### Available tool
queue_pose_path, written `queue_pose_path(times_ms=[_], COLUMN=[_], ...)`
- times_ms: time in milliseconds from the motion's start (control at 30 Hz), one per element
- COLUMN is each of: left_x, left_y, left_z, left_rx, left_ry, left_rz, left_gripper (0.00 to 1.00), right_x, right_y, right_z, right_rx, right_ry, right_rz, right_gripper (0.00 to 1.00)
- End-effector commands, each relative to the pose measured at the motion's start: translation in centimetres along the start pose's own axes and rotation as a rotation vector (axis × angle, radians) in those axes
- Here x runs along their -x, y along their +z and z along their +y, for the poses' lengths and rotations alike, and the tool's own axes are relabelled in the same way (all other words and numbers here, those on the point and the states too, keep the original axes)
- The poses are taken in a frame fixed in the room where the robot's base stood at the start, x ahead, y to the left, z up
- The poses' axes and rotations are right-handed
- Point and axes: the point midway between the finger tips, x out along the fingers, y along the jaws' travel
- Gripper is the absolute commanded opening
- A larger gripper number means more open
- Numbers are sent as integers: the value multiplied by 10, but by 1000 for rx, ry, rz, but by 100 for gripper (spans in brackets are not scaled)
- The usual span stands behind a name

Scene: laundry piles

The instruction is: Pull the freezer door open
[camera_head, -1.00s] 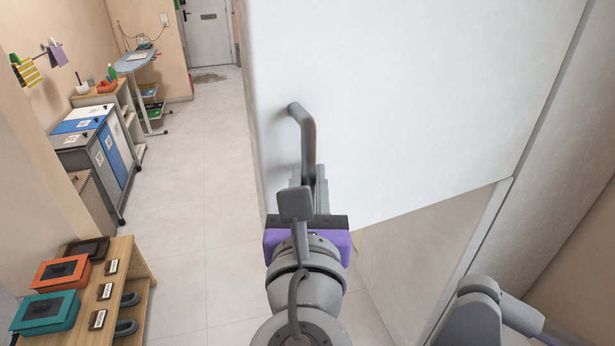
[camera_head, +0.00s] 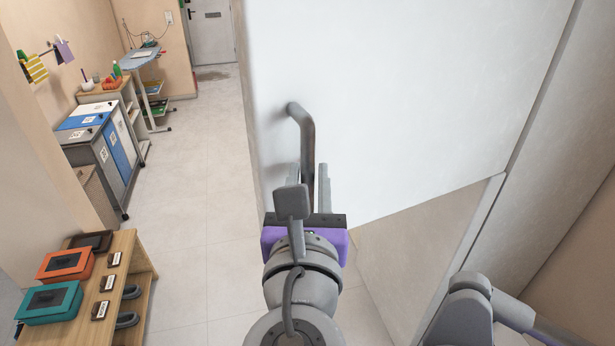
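The freezer door (camera_head: 420,110) is a large white panel filling the upper middle and right of the head view. Its lower edge runs at a slant, with a beige surface (camera_head: 410,255) showing beneath it. A grey bar handle (camera_head: 307,135) stands off near the door's left edge. My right gripper (camera_head: 309,180) is at the handle's lower part, with one finger on each side and small gaps showing. The handle's lower end is hidden behind the gripper. My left gripper is out of view.
A wooden shelf (camera_head: 140,245) with orange and teal boxes stands at lower left. Recycling bins (camera_head: 105,150) and a blue-topped stand (camera_head: 137,60) line the left wall. The tiled floor (camera_head: 195,170) left of the door is clear. A grey panel (camera_head: 535,190) stands at right.

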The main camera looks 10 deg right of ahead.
Motion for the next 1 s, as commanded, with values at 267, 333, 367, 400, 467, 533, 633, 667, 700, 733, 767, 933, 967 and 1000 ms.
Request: queue_pose_path(times_ms=[267, 333, 367, 400, 467, 533, 633, 667, 700, 733, 767, 933, 967, 1000], left_x=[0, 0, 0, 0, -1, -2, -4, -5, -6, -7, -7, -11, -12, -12], left_y=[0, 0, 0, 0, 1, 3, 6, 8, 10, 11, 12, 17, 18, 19], left_z=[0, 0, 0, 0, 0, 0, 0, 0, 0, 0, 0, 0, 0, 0], left_rx=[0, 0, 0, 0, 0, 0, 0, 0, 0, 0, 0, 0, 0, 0], left_ry=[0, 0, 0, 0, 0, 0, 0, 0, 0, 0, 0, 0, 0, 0], left_rz=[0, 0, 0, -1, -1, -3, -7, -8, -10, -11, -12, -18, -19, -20], left_gripper=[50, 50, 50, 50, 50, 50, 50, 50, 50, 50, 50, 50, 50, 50], right_x=[0, 0, 0, 1, 3, 8, 18, 22, 28, 32, 36, 58, 62, 67], right_y=[-1, -1, -1, -1, -1, -2, -2, -2, -3, -3, -3, -2, -2, -2], right_z=[0, 0, 0, 1, 1, 2, 2, 2, 2, 2, 3, 2, 2, 2], right_rx=[-1, -1, -1, -1, -1, -1, 0, 0, -1, -1, -1, -2, -2, -2], right_ry=[1, 2, 2, 2, 3, 5, 8, 9, 9, 10, 10, 10, 10, 10], right_rz=[1, 1, 1, 2, 2, 2, 3, 3, 4, 4, 4, 4, 3, 3], right_gripper=[52, 52, 52, 52, 52, 52, 52, 52, 52, 52, 52, 52, 52, 52])
